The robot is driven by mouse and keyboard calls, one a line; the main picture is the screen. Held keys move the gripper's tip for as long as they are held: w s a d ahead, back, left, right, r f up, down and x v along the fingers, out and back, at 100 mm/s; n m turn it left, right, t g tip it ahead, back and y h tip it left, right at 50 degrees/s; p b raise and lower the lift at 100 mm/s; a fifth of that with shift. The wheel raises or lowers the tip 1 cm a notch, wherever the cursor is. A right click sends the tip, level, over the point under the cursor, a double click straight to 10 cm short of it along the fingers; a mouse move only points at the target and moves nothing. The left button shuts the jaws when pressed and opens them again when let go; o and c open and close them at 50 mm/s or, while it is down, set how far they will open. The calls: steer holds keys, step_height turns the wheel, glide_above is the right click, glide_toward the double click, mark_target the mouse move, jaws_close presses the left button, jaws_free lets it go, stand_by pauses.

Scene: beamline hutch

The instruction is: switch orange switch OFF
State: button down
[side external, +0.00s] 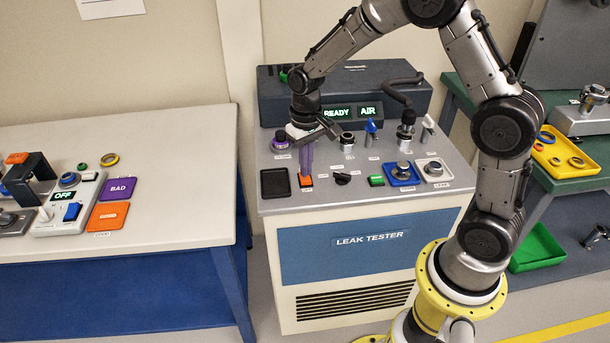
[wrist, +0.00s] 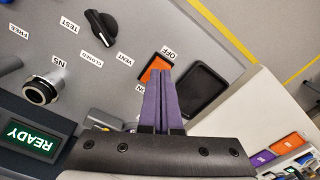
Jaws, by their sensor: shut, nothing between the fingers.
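The orange switch (side external: 306,182) is on the front part of the leak tester's grey panel (side external: 240,92), between a black square tray and a black knob. In the wrist view the orange switch (wrist: 154,70) has the label OFF at one side and a partly hidden label at the other. My gripper (side external: 305,172) is shut and empty, its purple fingers pointing down with the tips at the switch. In the wrist view the fingertips (wrist: 162,74) overlap the switch's edge and hide part of it. I cannot tell whether they touch it.
The black tray (side external: 274,183) lies just left of the switch, and the black knob (side external: 342,178) just right. A green button (side external: 376,181) and blue-based fitting (side external: 403,172) stand further right. Taller fittings stand behind. The READY display (side external: 337,113) is lit at the back.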

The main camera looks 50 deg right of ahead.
steer(key=shift+f, duration=1)
stand_by(0.4)
steer(key=shift+r, duration=3.55)
step_height(320, 180, up, 9)
steer(key=t, duration=0.2)
glide_above(305, 180)
steer(key=s+a, duration=0.1)
steer(key=s, duration=0.1)
steer(key=s+a+r+t, duration=0.1)
steer(key=s+r+t, duration=0.1)
steer(key=s+r, duration=0.35)
steer(key=s+a+f+n+t, duration=0.1)
steer(key=s+f+n, duration=0.1)
steer(key=s, duration=1.4)
steer(key=shift+f+n+t, duration=0.3)
steer(key=shift+n, duration=0.2)
